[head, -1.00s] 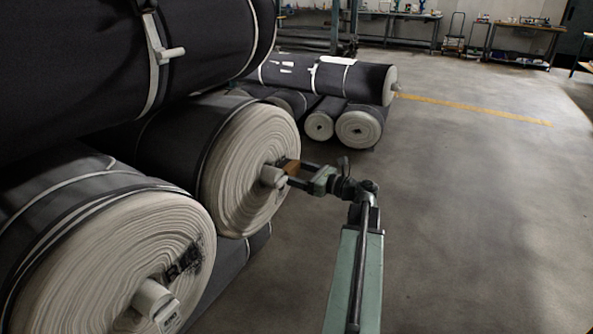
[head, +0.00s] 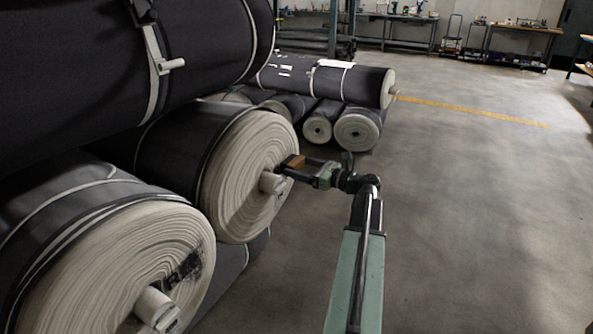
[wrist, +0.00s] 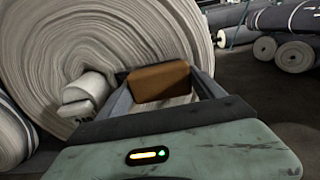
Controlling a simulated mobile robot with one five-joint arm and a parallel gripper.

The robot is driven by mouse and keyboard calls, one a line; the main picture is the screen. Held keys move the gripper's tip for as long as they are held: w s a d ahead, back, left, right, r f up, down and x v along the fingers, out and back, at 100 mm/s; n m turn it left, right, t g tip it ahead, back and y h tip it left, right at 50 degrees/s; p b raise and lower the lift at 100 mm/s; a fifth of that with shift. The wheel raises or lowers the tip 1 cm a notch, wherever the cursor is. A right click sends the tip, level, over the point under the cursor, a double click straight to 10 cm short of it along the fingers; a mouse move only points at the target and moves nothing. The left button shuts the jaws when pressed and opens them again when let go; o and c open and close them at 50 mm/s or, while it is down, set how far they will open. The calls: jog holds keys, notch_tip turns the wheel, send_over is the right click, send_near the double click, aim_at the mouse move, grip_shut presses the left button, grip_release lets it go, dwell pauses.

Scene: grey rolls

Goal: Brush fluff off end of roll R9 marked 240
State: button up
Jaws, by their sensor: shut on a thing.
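My gripper (head: 298,168) is shut on a brown block-like brush (head: 296,161), which also shows between the jaws in the wrist view (wrist: 160,82). It is held beside the pale end of the middle roll (head: 240,178), just above and right of its protruding core (head: 270,183). I cannot tell whether the brush touches the end. The nearer roll (head: 110,265) at lower left has a dark patch (head: 185,266) on its end; I cannot tell if it is fluff or marking.
A large dark roll (head: 110,70) lies on top at upper left, with a pale peg (head: 172,65) sticking out. More rolls (head: 330,80) are stacked behind. Benches (head: 520,42) line the far wall. The floor (head: 470,200) to the right is clear.

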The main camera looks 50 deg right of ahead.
aim_at(305, 157)
jog(key=shift+w+d, duration=0.2)
jog(key=shift+d, duration=0.45)
jog(key=shift+w+d, duration=0.25)
jog(key=shift+d, duration=0.45)
jog(key=shift+w+d, duration=0.2)
jog(key=shift+d, duration=0.45)
jog(key=shift+r+p, duration=1.05)
jog(key=shift+r, duration=0.05)
jog(key=shift+s+a+f, duration=0.1)
jog(key=shift+a+f, duration=0.05)
jog(key=shift+a, duration=0.05)
jog(key=shift+s+a, duration=0.35)
jog(key=shift+a, duration=0.6)
jog(key=shift+s+a, duration=0.3)
jog(key=shift+a, duration=0.6)
jog(key=shift+s+a, duration=0.2)
jog(key=shift+a, duration=0.85)
jog(key=shift+s+a, duration=0.15)
jog(key=shift+a, duration=0.85)
notch_tip(305, 157, up, 2)
jog(key=shift+s+p, duration=0.1)
jog(key=shift+p, duration=0.8)
jog(key=shift+d+f, duration=0.1)
jog(key=shift+w+d, duration=0.35)
jog(key=shift+d, duration=1)
jog(key=shift+w+d, duration=0.35)
jog(key=shift+d, duration=1)
jog(key=shift+w+d, duration=0.35)
jog(key=shift+d, duration=1)
